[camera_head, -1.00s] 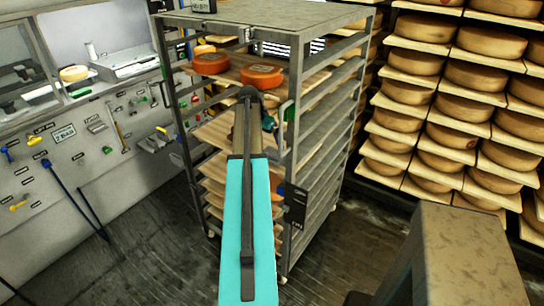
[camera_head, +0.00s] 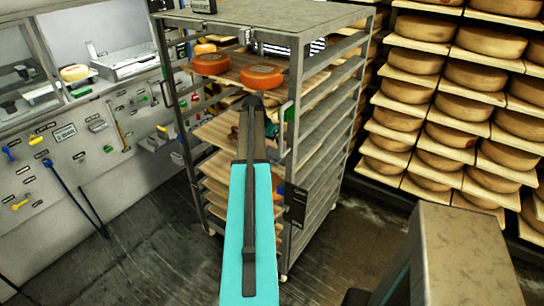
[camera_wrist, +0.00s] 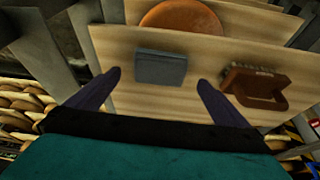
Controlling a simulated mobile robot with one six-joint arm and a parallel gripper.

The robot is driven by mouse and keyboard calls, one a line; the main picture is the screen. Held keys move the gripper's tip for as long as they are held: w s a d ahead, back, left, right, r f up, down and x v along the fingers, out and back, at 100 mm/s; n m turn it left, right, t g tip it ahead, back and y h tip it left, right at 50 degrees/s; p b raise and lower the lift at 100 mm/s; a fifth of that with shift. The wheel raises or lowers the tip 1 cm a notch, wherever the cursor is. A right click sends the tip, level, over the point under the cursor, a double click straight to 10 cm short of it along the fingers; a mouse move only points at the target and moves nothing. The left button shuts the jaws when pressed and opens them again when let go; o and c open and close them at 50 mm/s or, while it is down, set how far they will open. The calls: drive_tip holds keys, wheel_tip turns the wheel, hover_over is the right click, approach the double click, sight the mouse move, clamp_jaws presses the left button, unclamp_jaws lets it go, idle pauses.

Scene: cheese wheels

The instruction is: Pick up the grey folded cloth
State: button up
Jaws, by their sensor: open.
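The grey folded cloth (camera_wrist: 160,68) lies flat on a wooden shelf board (camera_wrist: 125,48) in the wrist view. It sits between and beyond the fingertips of my gripper (camera_wrist: 158,80). The two dark fingers are spread wide, with nothing between them, and do not appear to touch the cloth. In the head view my teal and grey arm reaches into the metal rack (camera_head: 296,130) and hides the cloth. My gripper's fingers cannot be made out there.
A brown brush (camera_wrist: 257,88) lies right of the cloth, near the right finger. An orange cheese wheel (camera_wrist: 183,16) sits on a board beyond. The rack's upper board holds orange wheels (camera_head: 262,77). Metal posts border the boards. Full cheese shelves (camera_head: 460,100) stand right.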

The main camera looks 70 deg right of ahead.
sight(272, 152)
drive_tip(key=shift+p+x, duration=0.45)
drive_tip(key=shift+x, duration=0.3)
drive_tip(key=shift+p+x, duration=0.35)
drive_tip(key=shift+x, duration=1.05)
drive_tip(key=c, duration=1.1)
